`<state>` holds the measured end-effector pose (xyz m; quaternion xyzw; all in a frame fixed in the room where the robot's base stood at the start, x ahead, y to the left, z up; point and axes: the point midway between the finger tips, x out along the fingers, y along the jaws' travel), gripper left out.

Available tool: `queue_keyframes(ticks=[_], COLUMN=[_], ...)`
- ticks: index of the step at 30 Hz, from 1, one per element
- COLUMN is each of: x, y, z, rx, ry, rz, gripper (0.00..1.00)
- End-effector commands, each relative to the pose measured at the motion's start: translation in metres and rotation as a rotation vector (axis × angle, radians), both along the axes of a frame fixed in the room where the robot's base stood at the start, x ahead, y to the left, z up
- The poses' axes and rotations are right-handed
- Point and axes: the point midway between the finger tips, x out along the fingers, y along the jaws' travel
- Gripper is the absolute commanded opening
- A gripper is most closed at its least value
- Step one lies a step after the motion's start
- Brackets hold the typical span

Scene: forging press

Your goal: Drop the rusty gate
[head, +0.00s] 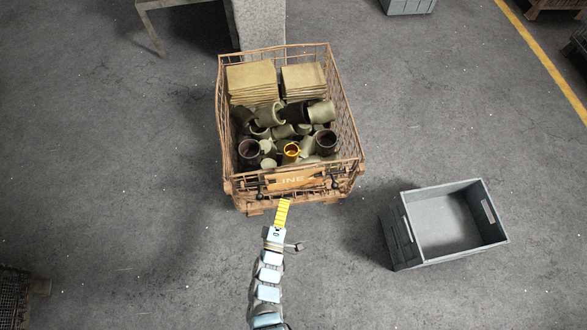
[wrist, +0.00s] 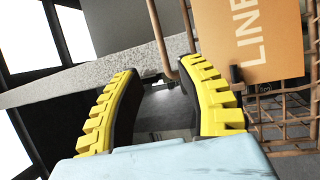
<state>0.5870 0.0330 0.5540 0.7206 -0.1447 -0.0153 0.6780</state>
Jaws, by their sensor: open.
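The rusty wire cage (head: 355,130) stands on the floor, its front side facing me. The rusty gate (head: 258,186) is at that front side and carries an orange plate (head: 293,179) with white lettering. The plate also shows large at upper right in the wrist view (wrist: 240,35). The gate seems to be up. My gripper (head: 284,203) is just in front of the gate, below the plate. In the wrist view my yellow-ribbed fingers (wrist: 158,72) are spread apart. Rusty bars (wrist: 160,40) come down near the fingertips; I cannot tell whether they touch.
The cage holds brownish pots, one orange pot (head: 291,152) and stacked tan plates (head: 252,76). An empty grey crate (head: 452,222) stands on the floor to the right. A grey column (head: 260,22) stands behind the cage. The floor on the left is mostly clear.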

Motion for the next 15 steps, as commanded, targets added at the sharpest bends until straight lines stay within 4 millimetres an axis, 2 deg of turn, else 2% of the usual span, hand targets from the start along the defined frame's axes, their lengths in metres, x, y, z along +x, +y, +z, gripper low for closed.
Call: queue_keyframes(ticks=[15], x=[0.088], y=[-0.02], z=[0.014], rx=[0.0], ry=[-0.002], rz=[0.002], gripper=[0.39])
